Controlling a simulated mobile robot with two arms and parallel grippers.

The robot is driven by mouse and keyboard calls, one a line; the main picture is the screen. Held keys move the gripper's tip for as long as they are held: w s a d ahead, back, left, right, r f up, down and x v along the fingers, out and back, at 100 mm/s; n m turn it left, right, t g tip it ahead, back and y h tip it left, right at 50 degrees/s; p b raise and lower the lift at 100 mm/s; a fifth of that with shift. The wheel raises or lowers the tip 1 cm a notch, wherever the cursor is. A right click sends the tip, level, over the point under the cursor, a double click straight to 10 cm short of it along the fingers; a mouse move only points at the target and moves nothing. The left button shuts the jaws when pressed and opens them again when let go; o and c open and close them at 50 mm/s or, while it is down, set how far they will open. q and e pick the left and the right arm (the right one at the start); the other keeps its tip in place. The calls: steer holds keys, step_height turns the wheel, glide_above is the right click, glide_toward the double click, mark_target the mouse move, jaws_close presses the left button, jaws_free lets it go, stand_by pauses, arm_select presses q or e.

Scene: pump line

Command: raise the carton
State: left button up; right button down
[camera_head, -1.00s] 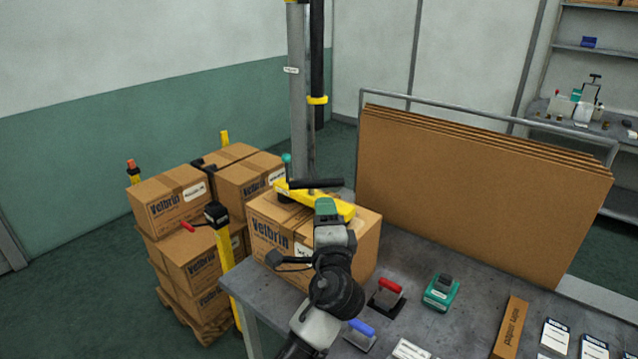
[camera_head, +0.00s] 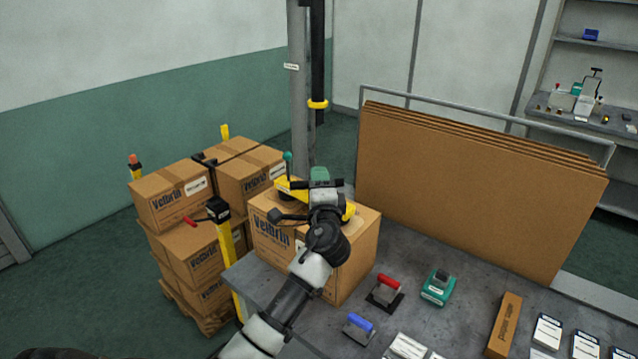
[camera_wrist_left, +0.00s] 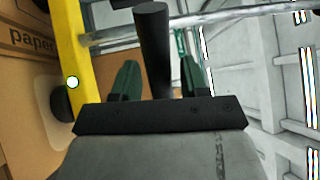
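The carton (camera_head: 358,262), a brown box printed "Vetbrin", stands on the near left corner of the grey table (camera_head: 400,262). A yellow lifting frame (camera_head: 290,187) with a black bar handle (camera_head: 300,184) lies on its top. My left gripper (camera_head: 319,174) is at the handle, above the carton, and its arm hides part of the carton and frame. In the left wrist view the green fingers (camera_wrist_left: 158,80) stand apart on either side of the black handle (camera_wrist_left: 152,40), with a gap visible on the right. The yellow frame also shows there (camera_wrist_left: 72,50). My right gripper is not in view.
A strapped stack of cartons (camera_head: 190,255) stands on a pallet at left, by yellow posts. A grey column (camera_head: 300,90) with a black hanging tube (camera_head: 318,70) rises behind. Cardboard sheets (camera_head: 475,190) stand at right. A red-handled tool (camera_head: 386,290) and a green device (camera_head: 438,287) lie nearby.

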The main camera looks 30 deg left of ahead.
arm_select(q)
jaws_close()
step_height(320, 180, up, 8)
steer(key=p, duration=0.4)
steer(key=shift+f+p, duration=0.25)
steer(key=shift+p, duration=0.1)
steer(key=shift+f, duration=0.15)
steer(key=shift+o, duration=0.6)
jaws_free()
steer(key=shift+f, duration=0.1)
steer(key=b+v, duration=0.4)
steer(key=v, duration=0.7)
